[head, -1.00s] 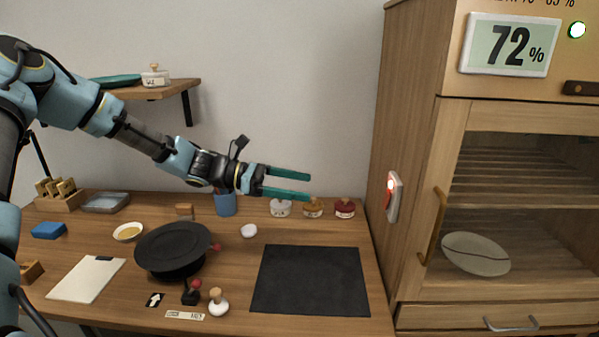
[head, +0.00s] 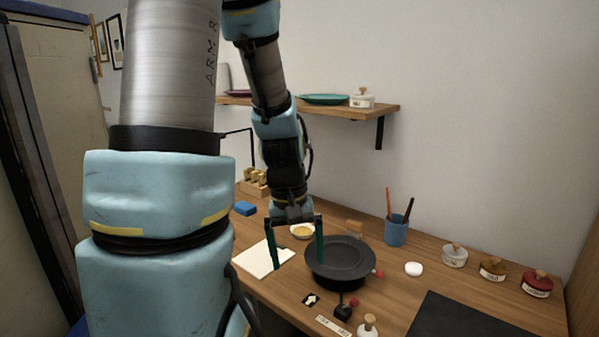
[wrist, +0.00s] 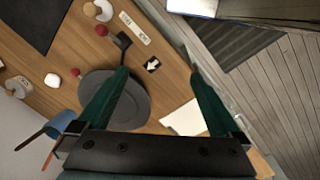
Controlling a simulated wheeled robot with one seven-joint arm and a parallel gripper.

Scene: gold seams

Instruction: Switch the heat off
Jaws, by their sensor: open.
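My gripper (head: 297,258) hangs fingers down over the worktable, open and empty, beside the left rim of a black round turntable (head: 340,260). In the wrist view its green fingers (wrist: 157,72) stand wide apart. A small black lever block with a red knob (head: 343,308) stands in front of the turntable, by a white label strip (head: 333,327) too small to read. The block also shows in the wrist view (wrist: 122,41), beyond the fingertips. The cabinet-side switch with a red light, seen earlier, is out of view now, so its present state cannot be told.
A white pad (head: 262,258) lies below the gripper. A knobbed white stopper (head: 367,327), a black mat (head: 465,318), a blue pen cup (head: 396,231) and small lidded jars (head: 454,256) are further right. A shelf (head: 385,107) sticks out from the wall.

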